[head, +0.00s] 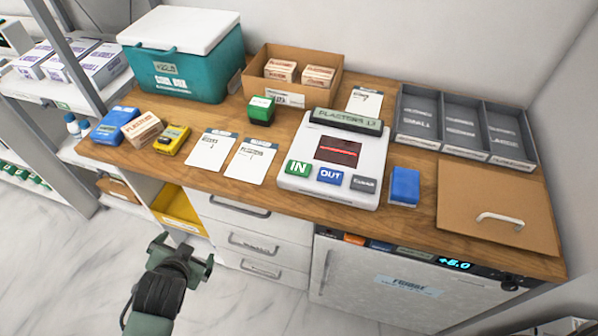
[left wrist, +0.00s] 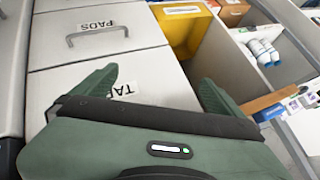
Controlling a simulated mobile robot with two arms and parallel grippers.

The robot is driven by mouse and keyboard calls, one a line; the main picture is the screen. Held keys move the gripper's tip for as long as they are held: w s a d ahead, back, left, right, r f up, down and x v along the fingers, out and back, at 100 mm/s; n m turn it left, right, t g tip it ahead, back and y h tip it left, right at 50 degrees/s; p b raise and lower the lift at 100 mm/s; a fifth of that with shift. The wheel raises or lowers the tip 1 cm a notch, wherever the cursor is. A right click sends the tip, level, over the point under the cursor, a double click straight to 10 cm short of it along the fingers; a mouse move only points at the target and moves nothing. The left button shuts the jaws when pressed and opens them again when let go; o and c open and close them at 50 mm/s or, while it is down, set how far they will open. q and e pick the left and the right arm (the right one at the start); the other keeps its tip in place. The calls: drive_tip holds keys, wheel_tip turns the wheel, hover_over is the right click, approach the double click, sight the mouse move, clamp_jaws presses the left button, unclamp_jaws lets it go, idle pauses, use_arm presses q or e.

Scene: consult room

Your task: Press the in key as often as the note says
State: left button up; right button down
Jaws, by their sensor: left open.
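The white counting device (head: 340,150) stands on the wooden worktop with a dark red display (head: 338,151) and a label reading "PLASTERS" and a number. Its green IN key (head: 298,168) is at the front left, beside the blue OUT key (head: 331,176) and a grey key (head: 363,183). Two white notes (head: 211,150) (head: 250,161) lie left of the device, and a third note (head: 364,101) lies behind it; their writing is too small to read surely. My left gripper (head: 184,252) is open and empty, in front of the drawers, below the worktop and away from the IN key. It also shows in the left wrist view (left wrist: 158,80).
A teal cool box (head: 185,68), an open carton (head: 262,88), a green box (head: 261,110) and several small packs stand on the worktop. A grey divided tray (head: 420,140), a blue block (head: 404,187) and a brown panel with a handle (head: 480,205) are at right. Drawers (head: 262,240) lie below.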

use_arm(q)
drive_tip(key=s+f+g, duration=0.1)
drive_tip(key=s+f, duration=0.3)
drive_tip(key=f, duration=0.5)
drive_tip(key=s+f+n+g+h, duration=0.1)
drive_tip(key=s+f+g, duration=0.15)
drive_tip(key=f, duration=0.55)
drive_tip(key=s+f, duration=0.4)
drive_tip(key=f, duration=0.5)
drive_tip(key=s+f+n+g, duration=0.1)
drive_tip(key=s+f+g, duration=0.1)
drive_tip(key=s+f, duration=0.5)
drive_tip(key=s+f+n+g, duration=0.1)
drive_tip(key=s+f, duration=0.5)
drive_tip(key=s, duration=1)
drive_tip(key=shift+s+f+n+g, duration=0.35)
drive_tip(key=shift+n+g, duration=0.05)
drive_tip(key=shift+g, duration=0.05)
